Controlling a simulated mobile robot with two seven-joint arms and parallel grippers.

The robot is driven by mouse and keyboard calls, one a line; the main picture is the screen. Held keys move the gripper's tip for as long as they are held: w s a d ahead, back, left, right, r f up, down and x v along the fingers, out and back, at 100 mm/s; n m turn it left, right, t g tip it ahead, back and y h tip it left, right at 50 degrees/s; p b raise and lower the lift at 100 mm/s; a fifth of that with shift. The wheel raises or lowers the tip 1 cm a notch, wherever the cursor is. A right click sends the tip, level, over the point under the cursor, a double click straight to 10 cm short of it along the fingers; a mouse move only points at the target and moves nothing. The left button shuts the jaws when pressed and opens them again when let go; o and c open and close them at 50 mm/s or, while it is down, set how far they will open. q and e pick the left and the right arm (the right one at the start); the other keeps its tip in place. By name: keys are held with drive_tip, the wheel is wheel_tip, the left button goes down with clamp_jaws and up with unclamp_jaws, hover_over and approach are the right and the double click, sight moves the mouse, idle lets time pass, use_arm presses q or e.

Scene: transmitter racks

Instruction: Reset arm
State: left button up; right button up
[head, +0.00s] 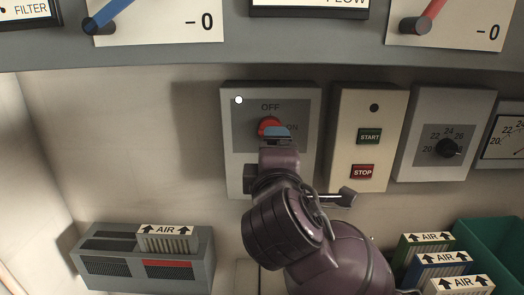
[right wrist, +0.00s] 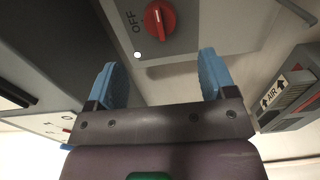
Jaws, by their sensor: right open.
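A grey switch box (head: 232,140) on the back wall carries a red rotary knob (head: 267,126) between the labels OFF and ON. In the right wrist view the red knob (right wrist: 160,18) is ahead, beyond the gap between my fingertips, apart from them. My right gripper (head: 277,133) is in front of the box, just below and partly over the knob. In the right wrist view my right gripper (right wrist: 160,62) has its two blue fingers spread with nothing between them. The arm hides the lower part of the box. My left gripper is in neither view.
A START/STOP box (head: 351,145) and a dial box (head: 444,165) are to the right. A grey AIR filter unit (head: 145,270) is at the lower left. AIR filters (head: 425,250) and a green bin (head: 495,250) are at lower right. An overhanging panel (head: 300,50) runs above.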

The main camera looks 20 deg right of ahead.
drive_tip(key=s+d+f+m+g+y, duration=0.1)
drive_tip(key=s+d+f+m+g, duration=0.25)
drive_tip(key=f, duration=0.65)
drive_tip(key=s+d+f+m+g+y, duration=0.1)
drive_tip(key=s+d+f+m+g, duration=0.25)
drive_tip(key=f, duration=0.55)
drive_tip(key=s+d+f+m+g+y, duration=0.1)
drive_tip(key=s+d+f+m+g, duration=0.3)
drive_tip(key=f, duration=0.6)
drive_tip(key=s+d+f+m+g+y, duration=0.1)
drive_tip(key=s+f+m, duration=0.1)
drive_tip(key=s+f, duration=0.3)
drive_tip(key=s+d+f+m+g, duration=0.1)
drive_tip(key=s+f+m+g, duration=0.15)
drive_tip(key=s, duration=0.55)
drive_tip(key=w+f+n+t, duration=0.2)
drive_tip(key=w+f+t, duration=0.5)
drive_tip(key=f+t, duration=0.2)
drive_tip(key=shift+w+f+y, duration=0.4)
drive_tip(key=shift+f, duration=0.4)
drive_tip(key=shift+d, duration=0.1)
